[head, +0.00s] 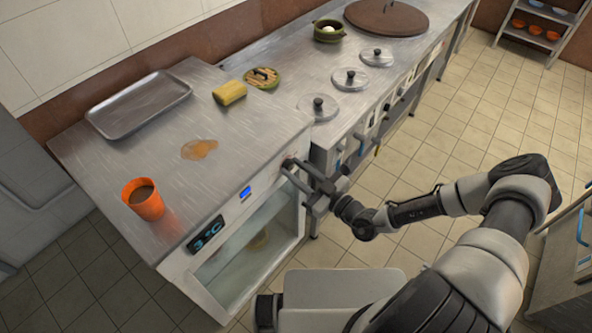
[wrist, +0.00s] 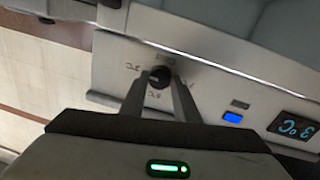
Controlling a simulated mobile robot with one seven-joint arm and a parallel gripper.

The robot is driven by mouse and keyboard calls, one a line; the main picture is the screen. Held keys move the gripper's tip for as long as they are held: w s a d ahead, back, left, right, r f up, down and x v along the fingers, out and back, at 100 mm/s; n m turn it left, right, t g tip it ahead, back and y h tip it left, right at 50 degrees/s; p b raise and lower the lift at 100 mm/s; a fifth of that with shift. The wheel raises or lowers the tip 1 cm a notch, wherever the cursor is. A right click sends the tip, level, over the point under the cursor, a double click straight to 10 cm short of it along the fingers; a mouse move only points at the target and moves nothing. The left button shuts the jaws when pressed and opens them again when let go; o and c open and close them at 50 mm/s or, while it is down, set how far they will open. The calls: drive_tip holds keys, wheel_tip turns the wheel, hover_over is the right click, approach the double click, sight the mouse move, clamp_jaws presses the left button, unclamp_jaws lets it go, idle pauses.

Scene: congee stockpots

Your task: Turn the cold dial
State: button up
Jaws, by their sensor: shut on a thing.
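The cold dial is a small round black knob (wrist: 159,76) on the pale front panel of the undercounter fridge (wrist: 210,75), with small dark marks around it. My gripper (wrist: 160,86) has one finger on each side of the knob and is shut on it. In the head view my gripper (head: 288,170) reaches the upper right of the fridge front, and the knob is mostly hidden there. The lit display (head: 205,233) reads 3°C; it shows upside down in the wrist view (wrist: 293,127). A small blue light (head: 245,193) lies between display and knob.
On the steel counter are an orange cup (head: 143,201), a metal tray (head: 138,104), a yellow sponge (head: 229,93) and a brown spill (head: 198,149). Lidded pot wells (head: 350,79) line the counter to the right. Tiled floor (head: 440,150) beyond my arm is clear.

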drive_tip(key=o, duration=1)
drive_tip(key=shift+o, duration=0.2)
drive_tip(key=v, duration=1.7)
drive_tip(key=shift+s+d, duration=0.2)
